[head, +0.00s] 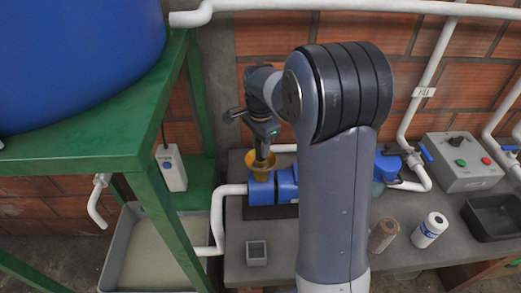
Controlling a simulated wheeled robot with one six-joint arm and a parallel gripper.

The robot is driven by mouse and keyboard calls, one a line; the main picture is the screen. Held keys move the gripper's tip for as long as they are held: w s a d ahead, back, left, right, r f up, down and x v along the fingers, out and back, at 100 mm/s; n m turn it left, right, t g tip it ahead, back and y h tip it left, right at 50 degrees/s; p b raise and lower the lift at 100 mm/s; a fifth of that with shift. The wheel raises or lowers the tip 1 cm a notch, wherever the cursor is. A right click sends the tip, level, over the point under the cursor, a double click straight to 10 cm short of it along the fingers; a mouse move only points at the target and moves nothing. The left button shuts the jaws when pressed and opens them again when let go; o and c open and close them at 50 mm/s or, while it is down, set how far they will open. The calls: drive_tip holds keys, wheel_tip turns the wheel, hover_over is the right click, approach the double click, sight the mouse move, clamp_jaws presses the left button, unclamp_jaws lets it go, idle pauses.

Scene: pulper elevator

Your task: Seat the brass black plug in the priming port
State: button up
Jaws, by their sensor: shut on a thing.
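My gripper (262,155) points down over the blue pump (270,188) on the bench. It is shut on a yellow, funnel-like piece (257,172), which is right at the fingertips and just over the pump's top. I cannot tell whether this piece touches the pump. The priming port is hidden beneath it. I cannot make out the brass black plug in this view. My arm hides the middle of the pump and part of the bench.
A small grey square holder (257,254) stands on the bench (238,272) in front of the pump. A brown container (383,236), a white bottle (430,230), a control box (463,163) and a black tray (494,217) are at right. A green stand (160,205) with a blue tank (75,65) is at left.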

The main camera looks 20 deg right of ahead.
drive_tip(key=shift+f, duration=1.2)
drive_tip(key=shift+f, duration=0.15)
drive_tip(key=o, duration=1)
wheel_tip(320, 180, up, 12)
drive_tip(key=shift+r+b, duration=0.15)
drive_tip(key=shift+b, duration=0.4)
